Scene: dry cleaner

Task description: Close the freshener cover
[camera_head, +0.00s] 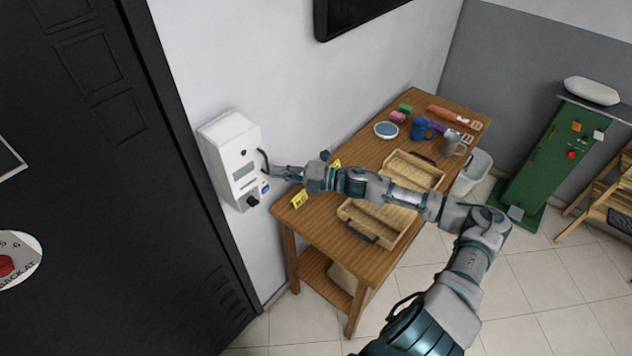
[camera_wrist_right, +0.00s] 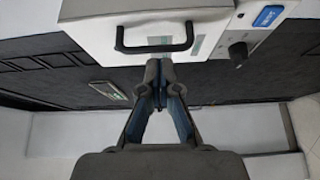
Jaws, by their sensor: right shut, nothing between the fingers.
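The freshener (camera_head: 229,150) is a white box fixed on the wall left of the table. Its cover (camera_head: 241,172) carries a black bar handle (camera_wrist_right: 155,37), seen in the right wrist view. A dark knob (camera_wrist_right: 238,52) and a blue label (camera_wrist_right: 268,16) sit right of the handle there. I cannot tell how far the cover stands open. My right gripper (camera_head: 275,172) is at the freshener's right side. In its wrist view the gripper (camera_wrist_right: 160,75) is shut and empty, its tips just below the handle; contact is unclear. My left gripper is not in view.
A wooden table (camera_head: 345,262) stands right of the freshener, holding an open wooden case (camera_head: 395,218), mugs and small items. A dark door (camera_head: 100,190) is at left. A green machine (camera_head: 553,150) stands at right. A black screen (camera_head: 350,14) hangs above.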

